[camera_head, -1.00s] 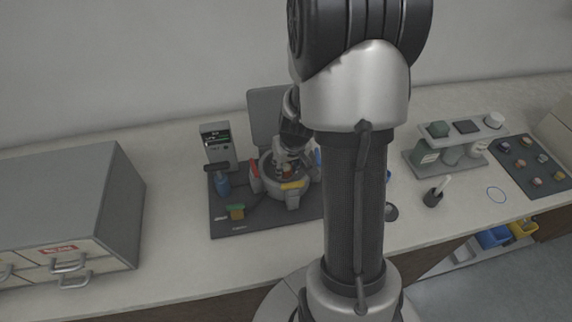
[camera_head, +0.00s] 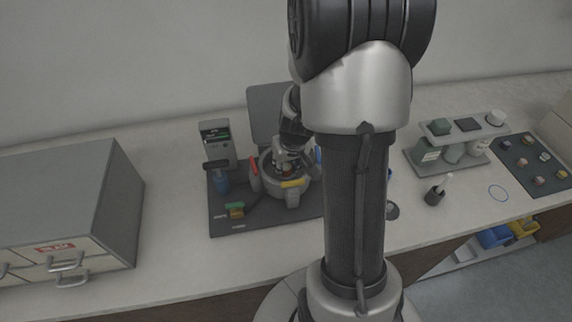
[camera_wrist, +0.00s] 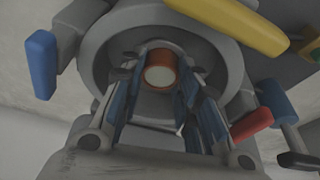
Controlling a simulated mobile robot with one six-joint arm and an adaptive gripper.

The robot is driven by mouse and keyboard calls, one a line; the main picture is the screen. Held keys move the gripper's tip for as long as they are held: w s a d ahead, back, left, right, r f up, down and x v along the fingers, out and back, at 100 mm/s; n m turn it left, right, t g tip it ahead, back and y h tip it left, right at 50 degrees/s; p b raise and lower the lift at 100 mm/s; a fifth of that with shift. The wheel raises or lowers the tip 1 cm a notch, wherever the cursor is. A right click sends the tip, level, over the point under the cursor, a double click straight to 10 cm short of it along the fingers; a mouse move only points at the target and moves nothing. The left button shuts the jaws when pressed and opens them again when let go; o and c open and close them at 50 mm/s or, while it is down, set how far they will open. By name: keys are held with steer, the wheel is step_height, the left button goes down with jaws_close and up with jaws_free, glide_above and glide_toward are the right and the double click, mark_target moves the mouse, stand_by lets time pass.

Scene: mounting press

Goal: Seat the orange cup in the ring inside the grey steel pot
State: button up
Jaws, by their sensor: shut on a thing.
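The orange cup (camera_wrist: 160,73) shows in the wrist view as an orange-brown rim around a pale round face. My gripper (camera_wrist: 160,90) is shut on it, with a blue-lined finger on each side. The cup is inside the outline of the grey steel pot (camera_wrist: 101,38). In the head view the pot (camera_head: 293,199) stands on a dark mat, and my gripper (camera_head: 287,160) reaches down into its mouth. The ring inside the pot is largely hidden by the fingers and cup, so I cannot tell whether the cup touches it.
Around the pot stick out a yellow handle (camera_wrist: 235,22), a blue handle (camera_wrist: 41,65) and a red handle (camera_wrist: 252,124). A grey drawer cabinet (camera_head: 75,205) is further left.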

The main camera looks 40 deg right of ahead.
steer(key=shift+s+f, duration=0.15)
steer(key=o, duration=1.1)
steer(key=shift+o, duration=0.2)
steer(key=shift+o, duration=1.1)
steer(key=shift+r, duration=0.2)
steer(key=shift+r+p, duration=2.8)
steer(key=shift+r, duration=0.6)
